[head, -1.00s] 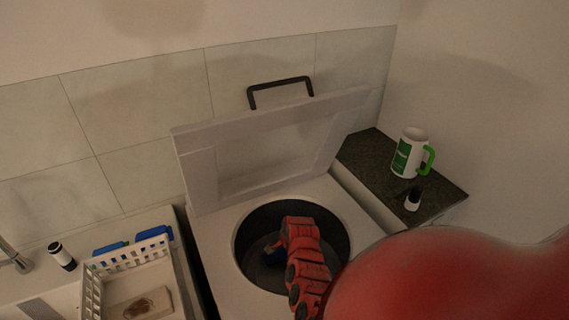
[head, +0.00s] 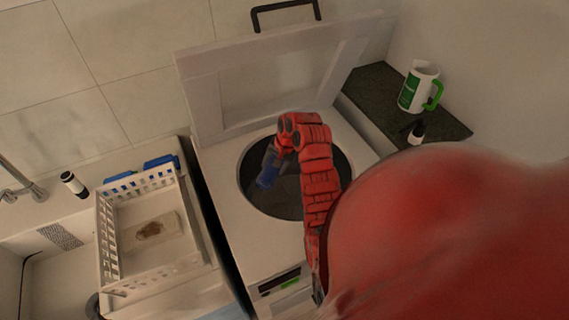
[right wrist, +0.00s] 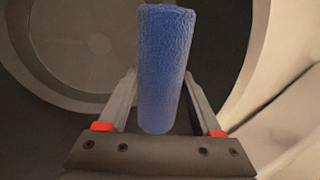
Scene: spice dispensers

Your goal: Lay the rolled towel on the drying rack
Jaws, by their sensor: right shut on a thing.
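The rolled towel is a blue cylinder. It fills the middle of the right wrist view (right wrist: 166,65) between the fingers, and a small part shows in the head view (head: 268,177). My right gripper (head: 271,166) is shut on it, over the round dark opening of a top-loading washing machine (head: 222,166). The drying rack is the white slatted basket (head: 118,277) at the left, with a brown-stained pale item (head: 157,230) in it. My left gripper is not in view.
The machine's lid (head: 212,95) stands open behind the opening. A green and white mug (head: 417,90) and a small black-and-white bottle (head: 416,133) stand on a dark counter at right. Another small bottle (head: 73,184), blue items (head: 161,161) and a tap (head: 22,187) are at left.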

